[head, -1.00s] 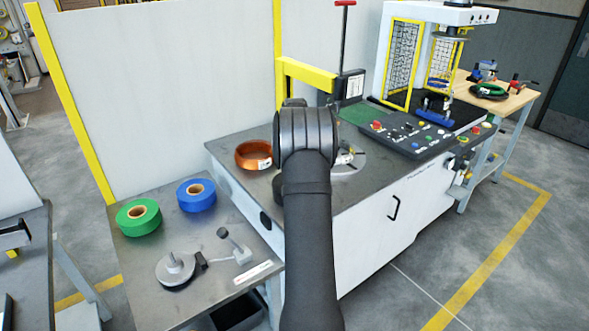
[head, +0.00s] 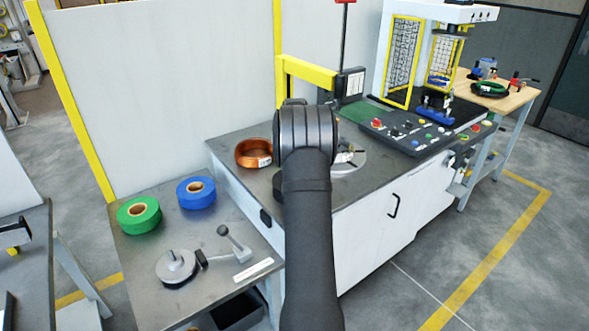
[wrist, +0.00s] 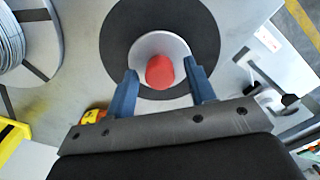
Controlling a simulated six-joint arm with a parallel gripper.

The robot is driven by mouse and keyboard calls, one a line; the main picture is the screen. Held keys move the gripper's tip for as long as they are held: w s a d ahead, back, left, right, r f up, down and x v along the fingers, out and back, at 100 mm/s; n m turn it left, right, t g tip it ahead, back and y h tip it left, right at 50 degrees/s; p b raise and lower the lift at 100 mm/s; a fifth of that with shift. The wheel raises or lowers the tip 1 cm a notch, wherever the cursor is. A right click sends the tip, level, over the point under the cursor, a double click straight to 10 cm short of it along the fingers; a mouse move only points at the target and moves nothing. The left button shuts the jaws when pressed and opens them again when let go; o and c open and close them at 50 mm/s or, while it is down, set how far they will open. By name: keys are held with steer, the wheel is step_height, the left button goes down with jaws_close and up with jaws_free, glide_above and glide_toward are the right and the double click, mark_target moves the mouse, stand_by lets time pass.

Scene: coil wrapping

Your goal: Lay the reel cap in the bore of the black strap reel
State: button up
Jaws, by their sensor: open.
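The black strap reel (wrist: 118,28) shows in the wrist view as a flat black ring with a pale round bore in its middle. A red rounded part (wrist: 160,72), seemingly the reel cap or its knob, shows inside that pale area. I cannot tell how deep it sits. My gripper (wrist: 164,88) is open, its two blue fingers apart on either side of the red part, with visible gaps between. In the head view my arm hides the gripper, the reel and the cap.
A copper coil (head: 248,152) lies on the machine table, left of my arm. A grey disc (head: 352,167) is partly hidden behind my arm. The side table holds a green roll (head: 128,222), a blue roll (head: 207,198) and a lever tool (head: 228,252). A wire coil (wrist: 12,42) is left in the wrist view.

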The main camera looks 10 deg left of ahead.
step_height(320, 180, up, 13)
stand_by(0.4)
steer(key=shift+f, duration=0.15)
step_height(320, 180, down, 13)
steer(key=shift+r, duration=0.4)
stand_by(0.5)
